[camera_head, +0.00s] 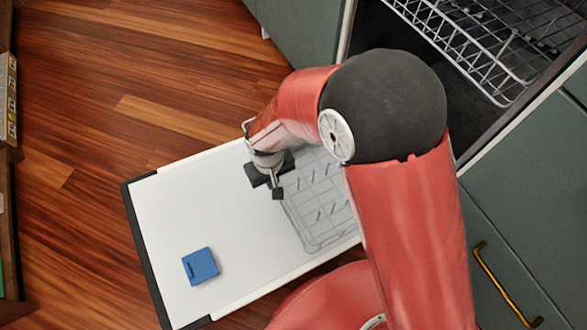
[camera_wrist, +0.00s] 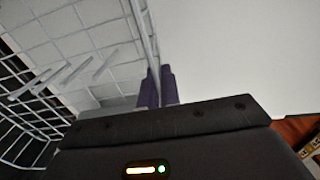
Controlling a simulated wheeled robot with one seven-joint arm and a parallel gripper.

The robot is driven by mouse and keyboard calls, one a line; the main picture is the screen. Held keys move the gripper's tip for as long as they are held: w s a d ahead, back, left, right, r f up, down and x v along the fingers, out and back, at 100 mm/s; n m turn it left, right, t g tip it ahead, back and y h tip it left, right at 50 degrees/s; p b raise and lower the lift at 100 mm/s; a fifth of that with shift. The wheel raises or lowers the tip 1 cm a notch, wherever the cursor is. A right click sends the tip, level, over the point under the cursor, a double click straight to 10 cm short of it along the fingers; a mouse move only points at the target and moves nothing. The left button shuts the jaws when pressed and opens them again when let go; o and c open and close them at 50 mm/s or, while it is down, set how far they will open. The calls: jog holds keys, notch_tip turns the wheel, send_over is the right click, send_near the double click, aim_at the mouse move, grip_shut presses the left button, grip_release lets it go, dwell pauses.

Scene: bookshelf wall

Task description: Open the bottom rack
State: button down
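The bottom rack (camera_head: 318,215), a pale wire basket with short tines, lies out over the inside of the lowered white dishwasher door (camera_head: 235,225). My arm hides its back part. My gripper (camera_head: 277,188) is down at the rack's outer edge. In the wrist view the rack's grid (camera_wrist: 85,45) fills the left side. The two purple fingertips of my gripper (camera_wrist: 157,88) are close together, with the rack's rim wire running between them. They look shut on that wire, though the contact itself is small and dim.
A blue square block (camera_head: 200,266) lies on the door, apart from the rack and nearer the door's outer edge. An upper wire rack (camera_head: 480,50) shows in the dark dishwasher opening. Green cabinets with a brass handle (camera_head: 503,287) stand at right. Wooden floor (camera_head: 90,110) is clear at left.

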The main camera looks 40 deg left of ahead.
jog(key=shift+s+a, duration=0.25)
jog(key=shift+s, duration=0.6)
jog(key=shift+s+a, duration=0.2)
jog(key=shift+s, duration=0.65)
jog(key=c, duration=1.6)
grip_release()
notch_tip(320, 180, up, 8)
jog(key=shift+f+p, duration=0.1)
jog(key=shift+p, duration=0.35)
